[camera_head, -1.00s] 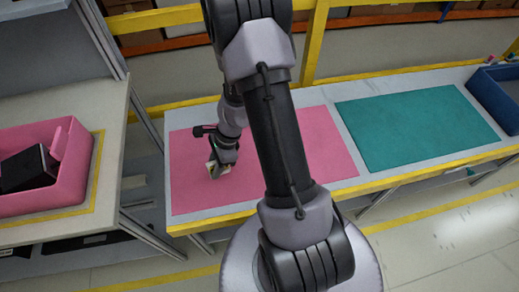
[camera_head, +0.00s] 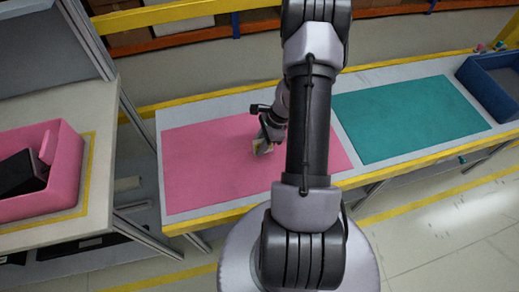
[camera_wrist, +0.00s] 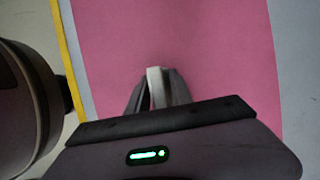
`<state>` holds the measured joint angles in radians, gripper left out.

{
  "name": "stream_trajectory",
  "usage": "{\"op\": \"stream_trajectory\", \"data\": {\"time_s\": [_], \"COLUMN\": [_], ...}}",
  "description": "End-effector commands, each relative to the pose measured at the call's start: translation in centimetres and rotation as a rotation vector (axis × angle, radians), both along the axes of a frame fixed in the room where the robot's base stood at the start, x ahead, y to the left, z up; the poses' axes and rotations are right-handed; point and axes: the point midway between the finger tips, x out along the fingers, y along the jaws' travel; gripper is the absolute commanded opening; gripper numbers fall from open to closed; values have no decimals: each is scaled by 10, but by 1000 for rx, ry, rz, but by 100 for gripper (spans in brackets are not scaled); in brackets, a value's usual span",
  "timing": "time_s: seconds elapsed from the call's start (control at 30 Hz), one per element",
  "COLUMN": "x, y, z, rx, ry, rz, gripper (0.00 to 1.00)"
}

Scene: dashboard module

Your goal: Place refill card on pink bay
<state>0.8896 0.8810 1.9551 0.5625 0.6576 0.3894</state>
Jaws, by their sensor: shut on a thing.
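The pink bay (camera_head: 205,180) is a flat pink area on the left part of the long bench; it also fills most of the wrist view (camera_wrist: 210,50). My gripper (camera_head: 263,147) is over the middle of the pink bay. In the wrist view my gripper (camera_wrist: 158,88) is shut on a thin pale piece, the refill card (camera_wrist: 155,85), seen edge-on between the fingers. The card (camera_head: 259,150) shows only as a small light patch in the head view. I cannot tell whether it touches the pink surface.
A teal bay (camera_head: 410,118) lies to the right on the same bench, with a blue bin (camera_head: 492,85) at the far right. A pink bin (camera_head: 68,175) holding a black object (camera_head: 20,175) stands on the left table. The pink surface around my gripper is clear.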

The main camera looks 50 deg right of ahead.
Motion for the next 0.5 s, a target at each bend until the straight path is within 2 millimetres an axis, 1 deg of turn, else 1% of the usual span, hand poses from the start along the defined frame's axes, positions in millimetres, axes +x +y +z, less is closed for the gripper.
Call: {"op": "stream_trajectory", "data": {"time_s": [0.03, 0.07, 0.27, 0.4, 0.43, 0.5], "x": [0, 0, 0, 0, 1, 1], "y": [1, 0, 1, 1, 1, 1], "z": [-19, -22, -19, -24, -23, -22], "rx": [1, 1, 0, 0, 0, 0], "ry": [1, 1, -1, 0, 0, 0], "rz": [-1, -1, 0, 0, 0, 0], "gripper": [0, 0, 0, 0, 30, 44]}}
